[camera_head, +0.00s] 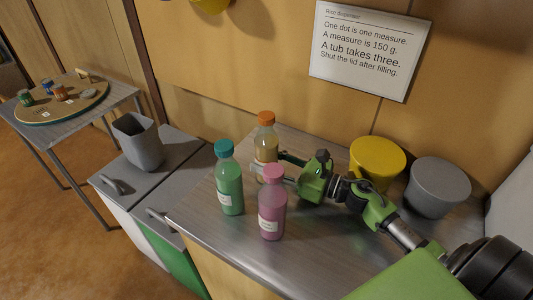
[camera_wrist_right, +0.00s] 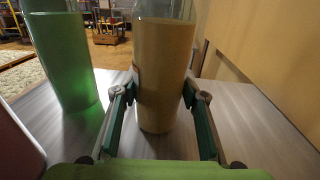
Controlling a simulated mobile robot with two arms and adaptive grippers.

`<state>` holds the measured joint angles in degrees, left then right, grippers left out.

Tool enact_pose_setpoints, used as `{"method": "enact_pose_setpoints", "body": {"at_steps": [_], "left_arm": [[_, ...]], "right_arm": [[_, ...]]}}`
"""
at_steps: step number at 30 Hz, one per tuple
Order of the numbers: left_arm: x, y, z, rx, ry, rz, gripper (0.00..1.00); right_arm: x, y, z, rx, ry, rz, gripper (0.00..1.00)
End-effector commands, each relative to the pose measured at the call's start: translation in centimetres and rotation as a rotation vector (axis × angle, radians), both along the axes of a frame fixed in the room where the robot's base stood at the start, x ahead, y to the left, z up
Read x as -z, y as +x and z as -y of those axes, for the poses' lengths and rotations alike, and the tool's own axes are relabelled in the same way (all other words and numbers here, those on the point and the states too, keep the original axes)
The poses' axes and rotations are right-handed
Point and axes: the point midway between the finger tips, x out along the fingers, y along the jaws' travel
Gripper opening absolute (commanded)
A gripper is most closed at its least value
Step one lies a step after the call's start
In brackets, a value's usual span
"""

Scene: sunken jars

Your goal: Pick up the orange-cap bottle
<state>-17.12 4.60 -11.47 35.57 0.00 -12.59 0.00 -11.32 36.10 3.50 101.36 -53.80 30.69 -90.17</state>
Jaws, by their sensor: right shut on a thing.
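The orange-cap bottle (camera_head: 266,138) holds a tan content and stands upright on the counter, behind the teal-cap and pink-cap bottles. Its body fills the middle of the right wrist view (camera_wrist_right: 163,75), where its cap is cut off. My right gripper (camera_head: 270,172) reaches in from the right with its fingers around the lower body of the bottle. In the right wrist view the two fingers (camera_wrist_right: 160,108) lie on either side of it. The bottle's base appears to be on the counter. My left gripper is not in view.
A green bottle with a teal cap (camera_head: 229,180) and a pink bottle (camera_head: 272,205) stand close in front. A yellow tub (camera_head: 377,160) and a grey tub (camera_head: 437,187) stand at the right. A grey bin (camera_head: 138,142) is left, beyond the counter (camera_head: 205,215). A sign (camera_head: 368,50) hangs on the wall.

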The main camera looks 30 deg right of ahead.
Motion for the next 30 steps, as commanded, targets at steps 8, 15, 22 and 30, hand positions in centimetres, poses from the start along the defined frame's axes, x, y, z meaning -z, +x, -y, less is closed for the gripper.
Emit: {"method": "enact_pose_setpoints", "body": {"at_steps": [8, 15, 22, 30], "left_arm": [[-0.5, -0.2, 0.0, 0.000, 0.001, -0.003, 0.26], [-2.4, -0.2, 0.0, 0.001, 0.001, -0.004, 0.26], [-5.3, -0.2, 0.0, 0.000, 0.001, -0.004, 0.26], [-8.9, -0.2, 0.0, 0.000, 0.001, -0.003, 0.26]], "right_arm": [[-0.8, 0.0, 0.0, 0.000, 0.001, 0.004, 0.00], [-3.3, 0.0, 0.0, 0.000, 0.000, 0.005, 0.00], [-7.2, 0.0, 0.0, -0.001, 0.000, 0.005, 0.00], [-12.1, 0.0, 0.0, -0.001, -0.001, 0.004, 0.00]]}}
